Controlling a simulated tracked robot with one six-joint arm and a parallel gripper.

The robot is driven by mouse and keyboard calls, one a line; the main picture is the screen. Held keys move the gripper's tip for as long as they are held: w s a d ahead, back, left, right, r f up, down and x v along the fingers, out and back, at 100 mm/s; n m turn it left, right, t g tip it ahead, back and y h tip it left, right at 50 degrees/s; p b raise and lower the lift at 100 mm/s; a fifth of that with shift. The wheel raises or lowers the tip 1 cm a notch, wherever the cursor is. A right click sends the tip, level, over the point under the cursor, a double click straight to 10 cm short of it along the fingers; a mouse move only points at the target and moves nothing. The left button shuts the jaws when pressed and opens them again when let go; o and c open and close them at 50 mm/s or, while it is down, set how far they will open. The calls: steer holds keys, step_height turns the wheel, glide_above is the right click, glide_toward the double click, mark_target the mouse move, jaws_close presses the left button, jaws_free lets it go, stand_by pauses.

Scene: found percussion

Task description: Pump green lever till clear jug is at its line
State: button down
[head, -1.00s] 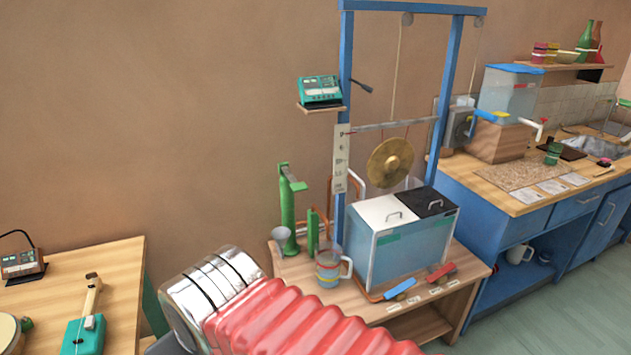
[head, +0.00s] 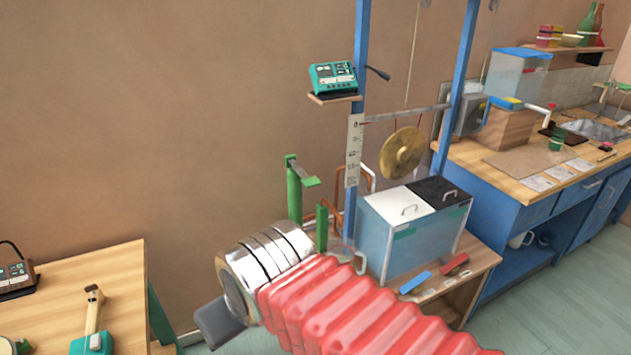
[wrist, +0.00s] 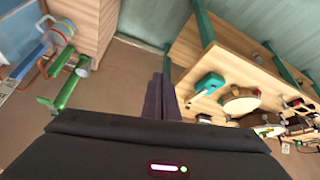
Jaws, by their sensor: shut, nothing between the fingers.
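In the wrist view my gripper's fingers (wrist: 157,84) are together and empty.
A blue frame (head: 357,120) holds a brass gong (head: 402,153) above a clear tank (head: 415,230). A teal meter (head: 333,76) sits on a bracket. A wooden table (head: 85,285) stands at left, with open floor between it and the stand.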

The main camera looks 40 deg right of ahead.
steer(key=w+d+r+m+t+h, duration=0.2)
steer(key=w+d+h, duration=0.1)
steer(key=w+d, duration=0.8)
steer(key=w+d+r+m+t+h, duration=0.2)
steer(key=w+d, duration=0.6)
steer(key=d, duration=0.5)
steer(key=w+d+f+t, duration=0.2)
steer(key=d, duration=0.7)
steer(key=w+d+f+t, duration=0.2)
steer(key=d+f+t, duration=0.1)
steer(key=d, duration=0.6)
steer(key=shift+f+n+y, duration=0.35)
steer(key=shift+n+y, duration=0.05)
steer(key=shift+w+d, duration=0.1)
steer(key=shift+w, duration=0.15)
